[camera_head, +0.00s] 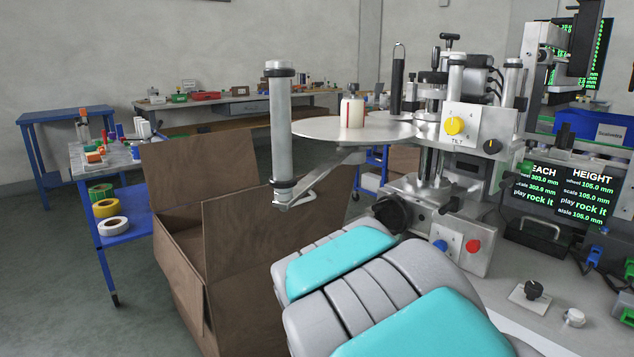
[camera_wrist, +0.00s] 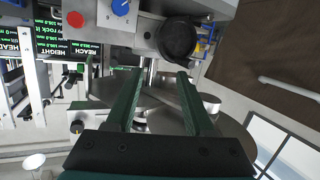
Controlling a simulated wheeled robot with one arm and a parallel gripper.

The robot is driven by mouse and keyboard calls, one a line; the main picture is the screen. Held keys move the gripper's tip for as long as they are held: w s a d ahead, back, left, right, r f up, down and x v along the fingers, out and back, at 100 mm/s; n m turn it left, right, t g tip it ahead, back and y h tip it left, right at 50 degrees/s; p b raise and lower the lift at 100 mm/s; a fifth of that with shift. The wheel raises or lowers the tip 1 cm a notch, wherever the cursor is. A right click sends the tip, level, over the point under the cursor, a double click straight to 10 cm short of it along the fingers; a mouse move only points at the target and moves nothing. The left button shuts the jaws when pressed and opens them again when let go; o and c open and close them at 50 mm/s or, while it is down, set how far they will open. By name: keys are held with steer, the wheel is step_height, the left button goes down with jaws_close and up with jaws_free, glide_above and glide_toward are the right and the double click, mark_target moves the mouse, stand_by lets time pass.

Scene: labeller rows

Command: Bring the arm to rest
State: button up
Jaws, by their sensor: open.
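My gripper (camera_wrist: 160,82) shows in the wrist view as two green fingers, spread apart with nothing held between them. Parts of the labeller, including a dark handwheel (camera_wrist: 177,40), lie beyond the fingertips, and I cannot tell how far off. The wrist view is turned over, with the screen text upside down. In the head view my grey and teal arm reaches in from the bottom, in front of the labeller (camera_head: 462,130); my gripper cannot be made out there.
An open cardboard box (camera_head: 240,250) stands left of my arm. A blue-legged table (camera_head: 128,205) with tape rolls is farther left. Screens (camera_head: 560,190) stand right. Open floor (camera_head: 45,260) shows far left.

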steer(key=s+a+f+n+g+y, duration=0.25)
steer(key=s+a+f+y, duration=0.2)
steer(key=s, duration=0.35)
steer(key=s+a+f+n+g+y, duration=0.2)
steer(key=s+a+f+g+y, duration=0.25)
steer(key=s, duration=0.45)
steer(key=s+d+f+g, duration=0.1)
steer(key=s+d+g, duration=0.1)
steer(key=s, duration=0.7)
steer(key=s+d+f+g+h, duration=0.1)
steer(key=s+d+g, duration=0.2)
steer(key=s, duration=0.7)
steer(key=s+d+f+g, duration=0.2)
steer(key=s+d+g, duration=0.1)
steer(key=s, duration=0.6)
steer(key=shift+s+d, duration=0.35)
steer(key=shift+s, duration=0.05)
